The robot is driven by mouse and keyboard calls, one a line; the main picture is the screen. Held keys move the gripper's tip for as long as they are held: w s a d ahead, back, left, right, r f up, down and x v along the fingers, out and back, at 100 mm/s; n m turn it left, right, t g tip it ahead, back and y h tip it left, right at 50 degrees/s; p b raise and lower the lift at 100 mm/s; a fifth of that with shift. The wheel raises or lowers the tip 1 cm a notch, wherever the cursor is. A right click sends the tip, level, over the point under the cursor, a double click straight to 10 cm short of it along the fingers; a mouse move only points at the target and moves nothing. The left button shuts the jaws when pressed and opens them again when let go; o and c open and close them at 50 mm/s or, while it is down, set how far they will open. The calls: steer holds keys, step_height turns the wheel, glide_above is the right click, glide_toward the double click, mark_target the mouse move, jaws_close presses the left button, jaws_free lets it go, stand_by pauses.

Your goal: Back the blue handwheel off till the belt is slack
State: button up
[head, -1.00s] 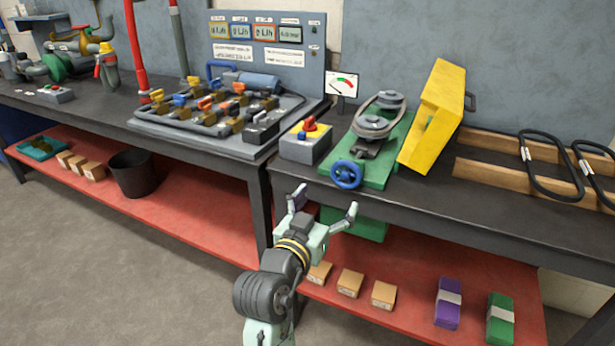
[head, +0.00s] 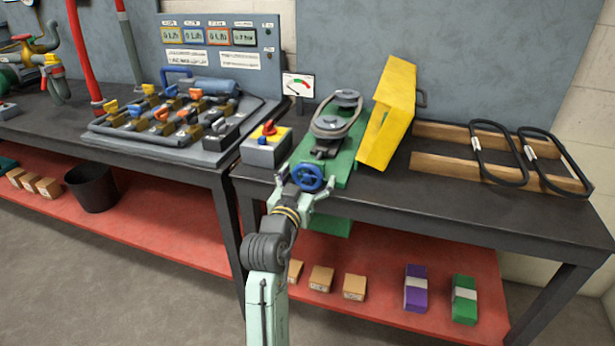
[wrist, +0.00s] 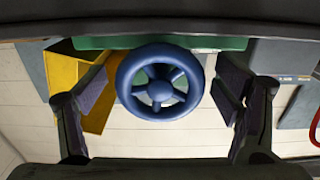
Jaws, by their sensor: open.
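The blue handwheel (head: 308,178) sits at the front end of the green belt-drive base (head: 345,178), at the bench's front edge. The dark belt (head: 325,128) runs around two grey pulleys (head: 347,98) behind it; I cannot tell its tightness from its shape. My gripper (head: 305,195) is at the handwheel in the head view. In the wrist view the handwheel (wrist: 160,82) lies between my two open fingers (wrist: 165,100), with a gap on each side.
A yellow guard (head: 388,115) stands open just right of the belt. A grey box with a red and yellow knob (head: 266,148) stands close on the left. Spare belts (head: 497,152) lie on wooden rails at the right. A red shelf (head: 385,262) runs below.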

steer(key=shift+c, duration=0.3)
steer(key=c, duration=1.1)
steer(key=n+p, duration=0.2)
steer(key=n, duration=0.1)
steer(key=shift+d+r, duration=0.1)
steer(key=shift+r, duration=0.15)
steer(key=shift+f+n+p, duration=0.2)
steer(key=shift+n+p, duration=0.25)
steer(key=shift+n, duration=0.35)
steer(key=o, duration=1.1)
steer(key=shift+f, duration=0.1)
steer(key=shift+o, duration=0.3)
